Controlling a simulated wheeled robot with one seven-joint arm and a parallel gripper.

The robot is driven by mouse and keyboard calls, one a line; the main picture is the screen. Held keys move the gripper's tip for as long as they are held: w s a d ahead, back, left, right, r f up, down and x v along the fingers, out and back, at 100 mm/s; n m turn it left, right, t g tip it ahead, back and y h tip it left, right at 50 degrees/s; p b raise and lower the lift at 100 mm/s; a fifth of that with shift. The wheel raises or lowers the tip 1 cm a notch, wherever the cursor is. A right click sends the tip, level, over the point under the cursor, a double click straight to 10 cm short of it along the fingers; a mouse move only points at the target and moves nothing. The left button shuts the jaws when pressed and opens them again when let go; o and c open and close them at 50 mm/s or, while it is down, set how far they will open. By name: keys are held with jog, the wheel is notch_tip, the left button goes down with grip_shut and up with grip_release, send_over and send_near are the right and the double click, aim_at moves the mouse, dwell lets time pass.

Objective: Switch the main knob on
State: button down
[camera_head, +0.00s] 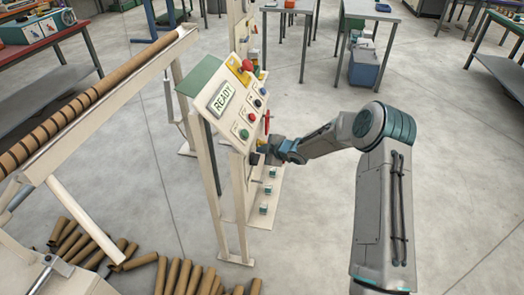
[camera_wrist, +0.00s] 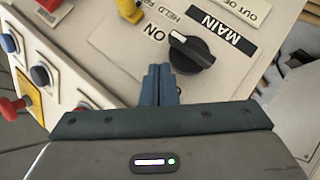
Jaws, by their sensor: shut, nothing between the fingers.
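The main knob (camera_wrist: 191,50) is a black rotary knob on a cream panel (camera_wrist: 112,38), beside a black MAIN label (camera_wrist: 218,32). Its handle lies aslant, and the white mark at its upper-left end faces the ON lettering (camera_wrist: 155,33). My gripper (camera_wrist: 159,68) is shut and empty, its fingertips just left of the knob in the wrist view. I cannot tell whether they touch it. In the head view my gripper (camera_head: 262,151) is at the lower front of the control stand (camera_head: 236,185), where the knob is too small and covered to make out.
Above the knob, the sloped console has a READY display (camera_head: 221,99), several buttons and a red mushroom button (camera_head: 247,65). The wrist view shows a red button (camera_wrist: 12,108) at left. A rail with cardboard tubes (camera_head: 90,105) runs left.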

jog(key=shift+r, duration=0.1)
jog(key=s+d+r+p, duration=0.1)
jog(key=d+r+p, duration=0.2)
jog(key=d+r, duration=0.4)
notch_tip(320, 180, up, 4)
jog(key=shift+f+p, duration=0.1)
jog(key=shift+p, duration=0.3)
jog(key=s+d+r+m+h, duration=1.05)
jog(key=s+d+r, duration=0.25)
jog(key=s+r, duration=0.25)
jog(key=s+r+m+g+y, duration=0.1)
jog(key=s+m+g, duration=0.3)
jog(key=s, duration=2.3)
jog(key=m+y, duration=0.1)
jog(key=m, duration=0.4)
jog(key=shift+s+r, duration=0.25)
jog(key=shift+r, duration=0.15)
